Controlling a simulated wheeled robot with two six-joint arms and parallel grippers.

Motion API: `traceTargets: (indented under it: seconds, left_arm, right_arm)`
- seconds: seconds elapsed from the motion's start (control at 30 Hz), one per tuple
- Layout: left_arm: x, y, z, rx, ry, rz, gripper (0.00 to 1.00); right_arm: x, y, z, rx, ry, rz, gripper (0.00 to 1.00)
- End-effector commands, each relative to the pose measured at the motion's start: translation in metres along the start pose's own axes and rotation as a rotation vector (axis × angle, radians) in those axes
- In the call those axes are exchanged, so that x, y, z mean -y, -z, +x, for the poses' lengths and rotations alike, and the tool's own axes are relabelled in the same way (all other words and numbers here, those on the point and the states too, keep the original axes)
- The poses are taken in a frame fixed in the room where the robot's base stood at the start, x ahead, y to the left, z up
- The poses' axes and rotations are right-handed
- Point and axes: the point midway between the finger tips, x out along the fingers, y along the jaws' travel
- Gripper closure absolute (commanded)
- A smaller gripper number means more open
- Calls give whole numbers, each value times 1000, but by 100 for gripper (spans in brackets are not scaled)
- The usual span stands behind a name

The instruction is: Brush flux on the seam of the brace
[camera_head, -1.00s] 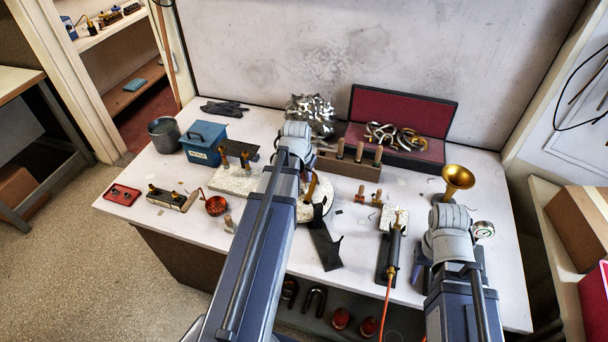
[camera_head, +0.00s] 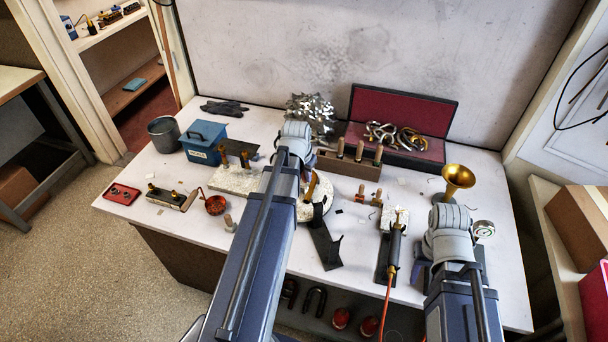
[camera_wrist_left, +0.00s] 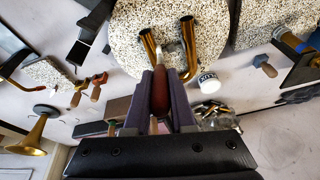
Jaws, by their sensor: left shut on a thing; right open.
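My left gripper (camera_wrist_left: 163,80) is shut on a brush with a red-brown handle (camera_wrist_left: 160,97) in the left wrist view. The brush's pale tip end points between two bent brass tubes (camera_wrist_left: 188,38) on a round speckled board (camera_wrist_left: 128,42). The tip looks very close to the tubes; contact cannot be told, and the brace seam is not clear. In the head view my left arm covers the gripper and brush; the round board (camera_head: 323,207) shows in part. A white flux jar (camera_wrist_left: 208,83) stands right of the gripper.
A torch (camera_head: 396,245) with an orange hose lies between my arms. A brass horn bell (camera_head: 458,178) and a gauge (camera_head: 484,229) are by my right wrist. A tool rack (camera_head: 346,166) and an open red-lined case (camera_head: 400,118) stand behind. The table's left front holds small items.

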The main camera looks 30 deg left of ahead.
Motion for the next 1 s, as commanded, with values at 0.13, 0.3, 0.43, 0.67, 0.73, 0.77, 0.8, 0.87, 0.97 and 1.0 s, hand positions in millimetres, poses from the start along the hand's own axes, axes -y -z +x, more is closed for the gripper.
traceTargets:
  seconds: [0.13, 0.3, 0.43, 0.67, 0.73, 0.77, 0.8, 0.87, 0.97, 1.0]
  left_arm:
    - [0, 1, -5, 0, 0, 0, 100]
    - [1, 6, -20, 0, 0, 0, 100]
    - [2, 10, -32, 0, 0, 0, 100]
    - [3, 16, -53, 0, 0, 0, 100]
    - [4, 18, -60, 0, 0, 0, 100]
    - [4, 19, -62, 0, 0, 0, 100]
    - [4, 20, -66, 0, 0, 0, 100]
    - [4, 22, -71, 0, 0, 0, 100]
    - [5, 24, -80, 0, 0, 0, 100]
    - [5, 25, -84, 0, 0, 0, 100]
  right_arm:
    - [0, 0, -5, 0, 0, 0, 50]
    - [-2, -1, -21, 0, 0, -1, 50]
    - [-3, -2, -34, 0, 0, -1, 50]
    - [-5, -3, -55, 0, 1, 3, 50]
    - [-6, -4, -62, 0, 1, 4, 50]
    - [-6, -4, -65, 0, 1, 4, 50]
    - [-6, -4, -68, 0, 1, 5, 50]
    - [-7, -4, -74, 0, 1, 6, 50]
    - [-8, -5, -84, 0, 2, 9, 50]
    - [-8, -5, -87, 0, 2, 9, 50]
